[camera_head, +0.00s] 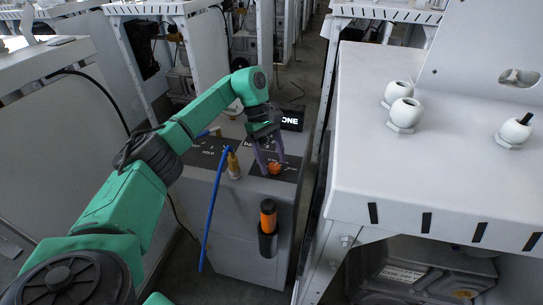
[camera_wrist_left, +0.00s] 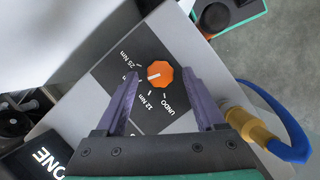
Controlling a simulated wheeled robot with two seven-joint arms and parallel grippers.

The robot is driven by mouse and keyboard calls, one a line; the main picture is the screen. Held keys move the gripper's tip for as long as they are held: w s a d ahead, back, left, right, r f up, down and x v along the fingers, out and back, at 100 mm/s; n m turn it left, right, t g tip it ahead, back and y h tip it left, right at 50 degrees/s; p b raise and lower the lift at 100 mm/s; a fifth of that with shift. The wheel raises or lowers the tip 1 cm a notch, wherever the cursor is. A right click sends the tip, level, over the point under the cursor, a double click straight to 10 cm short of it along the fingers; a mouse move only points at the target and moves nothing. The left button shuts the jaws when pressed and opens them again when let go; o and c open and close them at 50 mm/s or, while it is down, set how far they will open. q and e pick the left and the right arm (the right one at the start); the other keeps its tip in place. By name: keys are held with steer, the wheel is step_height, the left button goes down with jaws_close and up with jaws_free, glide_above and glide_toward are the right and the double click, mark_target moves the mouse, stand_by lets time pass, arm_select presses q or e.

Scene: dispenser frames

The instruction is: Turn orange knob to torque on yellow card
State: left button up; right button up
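The orange knob (camera_head: 275,169) sits on a black label plate on top of a grey cabinet. In the left wrist view the knob (camera_wrist_left: 160,74) has a white pointer mark toward the picture's left. Around it are printed labels: 25 Nm, one partly hidden by a finger, 12 Nm and UNDO. My left gripper (camera_head: 270,160) is above the cabinet, pointing down at the knob. Its purple fingers (camera_wrist_left: 161,80) are open, one on each side of the knob in the picture; I cannot tell whether they touch it. I see no yellow card. My right gripper is not in view.
A brass fitting (camera_head: 233,166) with a blue hose (camera_head: 214,206) stands beside the plate. An orange-handled tool (camera_head: 268,216) hangs in a black holder on the cabinet front. A grey bench (camera_head: 450,180) with white ball-shaped knobs stands at right.

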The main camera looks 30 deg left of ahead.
arm_select(q)
steer(key=p+v, duration=0.2)
steer(key=v, duration=1.2)
steer(key=shift+r+p, duration=0.3)
steer(key=shift+p, duration=0.1)
steer(key=shift+a, duration=0.2)
